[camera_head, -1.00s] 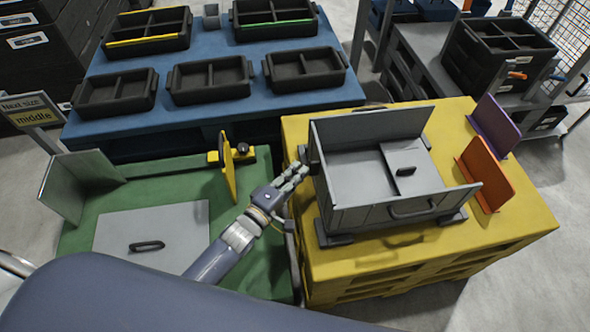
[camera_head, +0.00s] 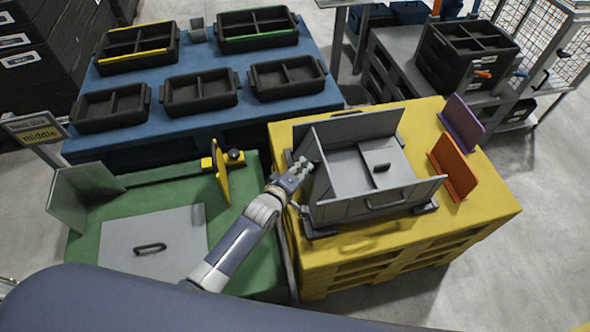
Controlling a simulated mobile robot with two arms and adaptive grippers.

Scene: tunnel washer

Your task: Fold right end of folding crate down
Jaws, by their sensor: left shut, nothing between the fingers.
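The grey folding crate (camera_head: 375,197) sits on the yellow pallet stand at right, its long front and back walls upright. Its right end panel (camera_head: 398,169), with a dark handle, lies flat inside on the crate floor. The left end panel (camera_head: 318,178) stands raised and seems to lean inward; its exact angle is hard to tell. My left gripper (camera_head: 302,168) is shut and empty, its fingertips at the outer side of this left panel, apparently touching it. The fingers partly cover the panel. My right gripper is not in view.
The yellow stand (camera_head: 350,265) also bears an orange panel (camera_head: 453,167) and a purple panel (camera_head: 463,121) right of the crate. A green table (camera_head: 90,255) at left holds a grey plate and a yellow upright stop (camera_head: 221,172). Black trays stand on the blue table (camera_head: 190,137) behind.

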